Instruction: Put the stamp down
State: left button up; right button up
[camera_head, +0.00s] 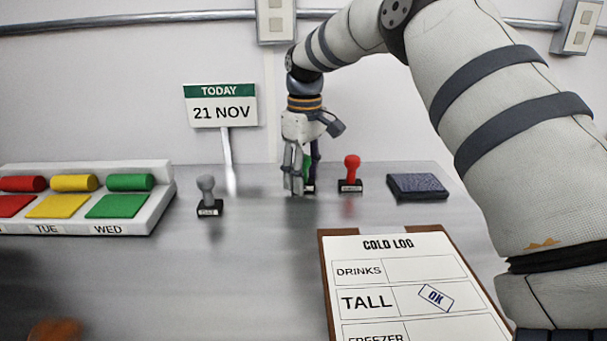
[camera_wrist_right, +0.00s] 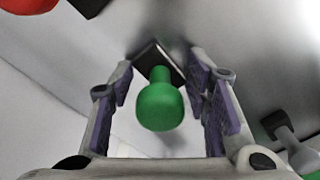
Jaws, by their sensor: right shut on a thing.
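A green-handled stamp with a dark base shows between the fingers of my right gripper (camera_head: 299,185); in the right wrist view the green stamp (camera_wrist_right: 160,105) is centred between the two purple finger pads. My right gripper is shut on it. The fingers reach down close to the counter and partly hide the stamp in the head view; I cannot tell for sure whether its base touches the surface. A red stamp (camera_head: 351,169) stands upright just right of it, and a grey stamp (camera_head: 207,193) stands to the left. My left gripper is not in view.
A dark ink pad (camera_head: 417,187) lies at the right. A clipboard log (camera_head: 407,255) with an OK mark beside TALL is in front. A tray of coloured blocks (camera_head: 155,215) is at left, a date sign (camera_head: 221,112) behind. Clear counter lies between tray and clipboard.

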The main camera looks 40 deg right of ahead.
jog(key=shift+f, duration=0.1)
jog(key=o, duration=0.9)
notch_tip(320, 180, up, 12)
jog(key=shift+r+b, duration=0.15)
jog(key=shift+b, duration=0.15)
